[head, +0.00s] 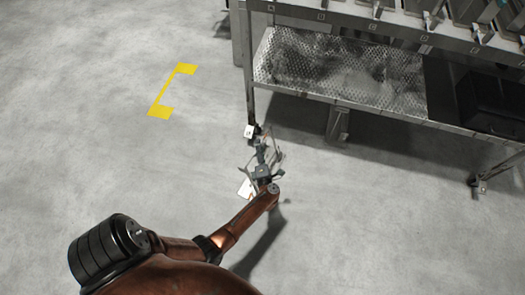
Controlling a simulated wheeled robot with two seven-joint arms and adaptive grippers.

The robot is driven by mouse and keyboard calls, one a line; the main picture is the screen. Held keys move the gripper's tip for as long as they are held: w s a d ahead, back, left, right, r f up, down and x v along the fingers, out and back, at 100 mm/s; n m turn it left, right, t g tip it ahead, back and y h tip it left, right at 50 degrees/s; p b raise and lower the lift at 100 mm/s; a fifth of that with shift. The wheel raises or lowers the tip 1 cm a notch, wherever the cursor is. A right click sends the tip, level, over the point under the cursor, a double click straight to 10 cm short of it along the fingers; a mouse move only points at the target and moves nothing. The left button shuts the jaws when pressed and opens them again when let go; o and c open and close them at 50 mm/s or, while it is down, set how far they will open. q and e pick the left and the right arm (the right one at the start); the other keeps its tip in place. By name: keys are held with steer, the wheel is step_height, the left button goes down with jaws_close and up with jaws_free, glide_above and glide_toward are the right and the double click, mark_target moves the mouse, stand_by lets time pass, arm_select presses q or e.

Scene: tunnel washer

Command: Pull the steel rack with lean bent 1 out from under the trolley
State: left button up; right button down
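The trolley is a long steel frame with a perforated lower shelf (340,70), at the upper right in the head view. My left gripper (262,152) reaches low to the floor beside the trolley's near left leg and caster. Thin grey metal parts show around its fingers; I cannot tell which belong to the gripper and which to a steel rack. Whether the fingers hold anything is too small to tell. No steel rack is clearly recognisable; the floor under the trolley is partly hidden by the shelf. My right gripper is not in view.
A dark bin (492,103) sits on the right of the lower shelf. A metal post (337,125) stands under the trolley. Another caster (478,183) is at the right. A yellow floor marking (172,91) lies left, with clear concrete around it.

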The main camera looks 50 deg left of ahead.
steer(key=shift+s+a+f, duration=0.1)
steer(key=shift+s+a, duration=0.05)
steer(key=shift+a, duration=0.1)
arm_select(q)
steer(key=f+v, duration=0.1)
steer(key=v, duration=0.6)
steer(key=shift+s+d+r, duration=0.3)
steer(key=shift+d+r, duration=0.05)
steer(key=shift+r, duration=0.2)
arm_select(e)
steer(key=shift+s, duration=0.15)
